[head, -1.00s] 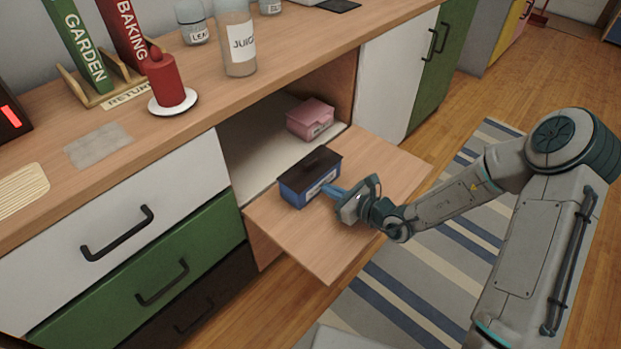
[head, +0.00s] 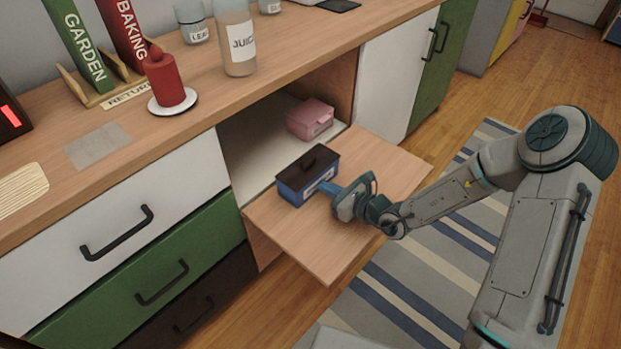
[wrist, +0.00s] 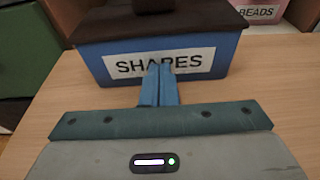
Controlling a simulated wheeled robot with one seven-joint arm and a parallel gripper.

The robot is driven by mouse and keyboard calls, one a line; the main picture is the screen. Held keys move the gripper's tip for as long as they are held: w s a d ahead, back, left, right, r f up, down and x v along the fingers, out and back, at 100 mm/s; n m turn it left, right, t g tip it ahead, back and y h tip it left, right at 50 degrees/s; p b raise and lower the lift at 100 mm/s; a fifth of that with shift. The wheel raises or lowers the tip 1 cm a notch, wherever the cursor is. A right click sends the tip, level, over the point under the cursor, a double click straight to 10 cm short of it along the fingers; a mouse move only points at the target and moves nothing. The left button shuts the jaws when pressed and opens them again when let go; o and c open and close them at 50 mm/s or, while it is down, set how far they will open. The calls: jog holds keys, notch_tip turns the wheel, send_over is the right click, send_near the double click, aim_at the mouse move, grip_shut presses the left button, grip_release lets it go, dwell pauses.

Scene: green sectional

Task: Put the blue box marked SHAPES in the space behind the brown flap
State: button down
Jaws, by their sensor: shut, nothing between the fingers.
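The blue box marked SHAPES (head: 292,191) has a dark lid with a handle. It sits upright at the inner part of the lowered brown flap (head: 335,250), by the opening of the cabinet space (head: 250,150). In the wrist view the box (wrist: 215,62) faces me with its white SHAPES label. My gripper (head: 328,188) is shut and empty, level with the box on its near right side. In the wrist view its closed fingertips (wrist: 159,70) are at the label, touching or almost touching it.
A pink box (head: 311,119) stands deeper in the space, towards the right; its label reads BEADS in the wrist view (wrist: 258,12). A white drawer front (head: 120,215) is left of the opening, and a white door (head: 395,75) right. The space left of the pink box looks clear.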

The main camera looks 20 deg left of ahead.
aim_at(306, 173)
jog(key=shift+a+r+b+x, duration=0.3)
jog(key=shift+r+x, duration=0.4)
jog(key=shift+x, duration=2.25)
jog(key=shift+a+r+b+x, duration=0.1)
jog(key=shift+r+b+x, duration=0.45)
jog(key=shift+x, duration=2.4)
jog(key=shift+a+r+b+x, duration=0.2)
jog(key=shift+r+x, duration=0.65)
jog(key=shift+x, duration=2.1)
jog(key=shift+d, duration=0.1)
jog(key=shift+d+f+p+v, duration=0.1)
jog(key=shift+f+p+v, duration=0.3)
jog(key=shift+v, duration=1.25)
jog(key=shift+d+f+p+v, duration=0.15)
jog(key=shift+f+p+v, duration=0.25)
jog(key=shift+v, duration=1.25)
jog(key=shift+d+f+p+v, duration=0.1)
jog(key=shift+f+p+v, duration=0.3)
jog(key=shift+v, duration=1.25)
jog(key=shift+d+f+p+v, duration=0.15)
jog(key=shift+f+p+v, duration=0.3)
jog(key=shift+v, duration=1.75)
jog(key=shift+d+f+p+v, duration=0.15)
jog(key=shift+f+v, duration=0.45)
jog(key=shift+v, duration=1.65)
jog(key=shift+d+f+p+v, duration=0.1)
jog(key=shift+f+p+v, duration=0.35)
jog(key=shift+v, duration=1.75)
jog(key=shift+s, duration=0.1)
